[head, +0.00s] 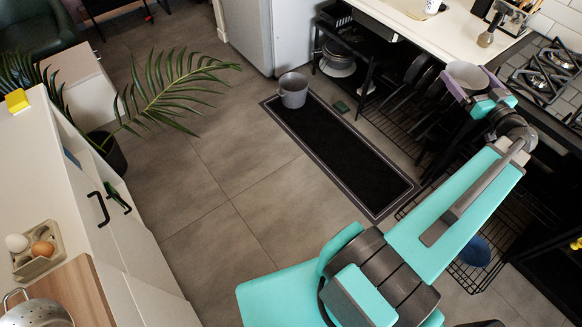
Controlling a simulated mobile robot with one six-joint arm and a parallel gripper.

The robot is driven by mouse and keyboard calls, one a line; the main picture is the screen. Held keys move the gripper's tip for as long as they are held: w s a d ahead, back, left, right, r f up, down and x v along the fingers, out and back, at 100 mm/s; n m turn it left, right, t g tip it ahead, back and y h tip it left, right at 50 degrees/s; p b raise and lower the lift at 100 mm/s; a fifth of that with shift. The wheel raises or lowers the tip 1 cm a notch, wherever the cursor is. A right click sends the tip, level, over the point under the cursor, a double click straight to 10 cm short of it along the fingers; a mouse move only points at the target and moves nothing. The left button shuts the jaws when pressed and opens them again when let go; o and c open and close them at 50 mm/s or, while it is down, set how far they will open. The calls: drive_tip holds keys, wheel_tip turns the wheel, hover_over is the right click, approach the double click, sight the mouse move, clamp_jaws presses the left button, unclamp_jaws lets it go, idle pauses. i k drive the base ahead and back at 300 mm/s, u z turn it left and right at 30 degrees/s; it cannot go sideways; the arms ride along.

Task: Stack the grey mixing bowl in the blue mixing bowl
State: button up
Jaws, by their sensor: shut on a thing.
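The grey mixing bowl (467,74) is in my gripper (472,84), near the front edge of the counter at the upper right. The jaws are shut on it, and its pale, round inside faces up. A dark blue rounded thing (475,252) sits on the low wire rack, partly hidden by my forearm. It may be the blue mixing bowl, but I cannot tell for sure. It lies well below my gripper in the picture, apart from the grey bowl.
The gas hob (545,75) is right of my gripper. A counter (465,35) holds a mug and a utensil holder. Black shelves with pans stand below. A grey pot (293,92) stands on the dark floor mat (340,150). The tiled floor at centre is clear.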

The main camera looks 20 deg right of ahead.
sight(468, 253)
drive_tip(key=z, duration=0.55)
drive_tip(key=k, duration=0.3)
drive_tip(key=u, duration=2.25)
drive_tip(key=k, duration=1.4)
drive_tip(key=z, duration=0.05)
